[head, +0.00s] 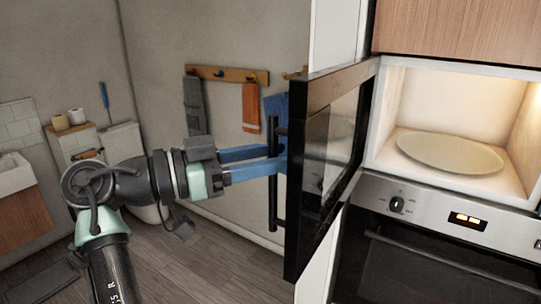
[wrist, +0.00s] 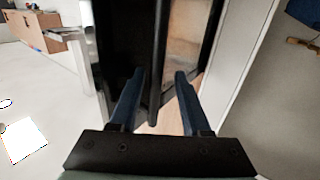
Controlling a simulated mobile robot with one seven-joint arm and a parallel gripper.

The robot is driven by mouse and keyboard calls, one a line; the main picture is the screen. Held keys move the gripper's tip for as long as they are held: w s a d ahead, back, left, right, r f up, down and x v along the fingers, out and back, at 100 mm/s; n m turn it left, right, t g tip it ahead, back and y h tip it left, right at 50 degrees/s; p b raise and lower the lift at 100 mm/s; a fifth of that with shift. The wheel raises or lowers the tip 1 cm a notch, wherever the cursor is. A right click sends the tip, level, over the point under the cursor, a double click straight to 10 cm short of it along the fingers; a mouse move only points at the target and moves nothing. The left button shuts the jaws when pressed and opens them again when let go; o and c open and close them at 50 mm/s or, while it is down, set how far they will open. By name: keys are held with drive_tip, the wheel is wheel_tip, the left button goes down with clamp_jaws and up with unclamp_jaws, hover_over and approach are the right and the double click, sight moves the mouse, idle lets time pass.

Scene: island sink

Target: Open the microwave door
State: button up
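The microwave door (head: 305,165) is black with a glass pane and stands swung wide open, hinged beside the lit cavity (head: 430,115). A round plate (head: 450,152) lies inside. The door's black vertical bar handle (head: 273,205) is on its outer face, toward my arm. My gripper (head: 280,157) has two blue fingers at the handle. In the wrist view the fingers (wrist: 160,75) are apart, with the dark handle bar (wrist: 158,55) in the gap between them. I cannot tell whether either finger touches it.
An oven (head: 420,245) with a knob and lit display is below the microwave, and a wooden cabinet (head: 460,25) is above. A wall rack (head: 228,74) with towels hangs behind the door. The wooden floor (head: 215,260) left of the door is clear.

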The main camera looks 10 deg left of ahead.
drive_tip(key=shift+s+a, duration=0.15)
drive_tip(key=shift+a, duration=0.05)
drive_tip(key=b+v, duration=0.4)
drive_tip(key=v, duration=0.8)
drive_tip(key=shift+s+a, duration=0.2)
drive_tip(key=shift+a, duration=0.1)
